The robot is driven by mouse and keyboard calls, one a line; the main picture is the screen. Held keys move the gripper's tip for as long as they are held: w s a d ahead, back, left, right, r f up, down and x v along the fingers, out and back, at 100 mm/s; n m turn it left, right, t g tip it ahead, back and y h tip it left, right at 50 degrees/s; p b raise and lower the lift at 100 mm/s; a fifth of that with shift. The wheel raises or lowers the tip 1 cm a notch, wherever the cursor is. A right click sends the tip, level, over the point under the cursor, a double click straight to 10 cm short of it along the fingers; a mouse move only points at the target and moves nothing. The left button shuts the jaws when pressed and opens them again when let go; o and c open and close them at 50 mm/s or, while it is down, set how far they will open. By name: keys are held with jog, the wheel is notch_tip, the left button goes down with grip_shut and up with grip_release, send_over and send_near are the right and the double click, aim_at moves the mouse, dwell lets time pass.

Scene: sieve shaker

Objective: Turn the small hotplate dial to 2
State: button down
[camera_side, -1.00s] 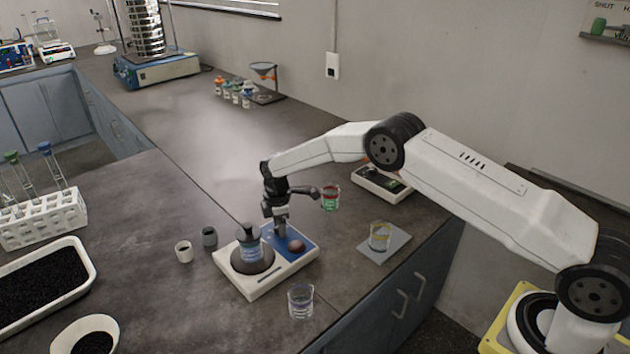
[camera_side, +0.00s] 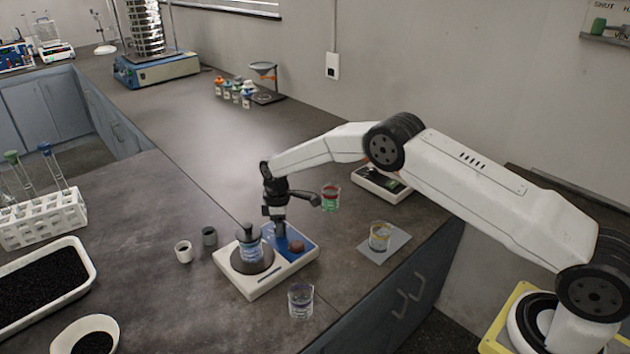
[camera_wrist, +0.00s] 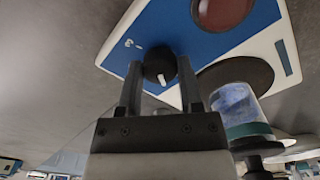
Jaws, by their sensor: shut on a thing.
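The small hotplate (camera_side: 240,281) is a white unit with a blue panel (camera_side: 303,237) and a dark round plate. Its dial (camera_wrist: 158,66) is a small black knob with a white mark, at the blue panel's edge in the wrist view. The mark lies at the dial's lower side there. A white "3" (camera_wrist: 129,43) is printed left of the dial; a 2 is not readable. My gripper (camera_wrist: 156,74) is shut on the dial, one finger on each side. In the side view my gripper (camera_side: 280,233) points down at the panel and hides the dial.
Beakers stand in front (camera_side: 300,301), right (camera_side: 380,238) and behind (camera_side: 330,199). Two small cups (camera_side: 183,251) stand left.

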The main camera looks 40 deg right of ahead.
jog(key=m, duration=0.4)
jog(key=shift+m, duration=0.3)
jog(key=m, duration=0.3)
jog(key=shift+m, duration=0.3)
jog(key=m, duration=0.4)
jog(key=shift+m, duration=2.1)
jog(key=shift+c, duration=1.2)
grip_release()
jog(key=shift+r, duration=3.9)
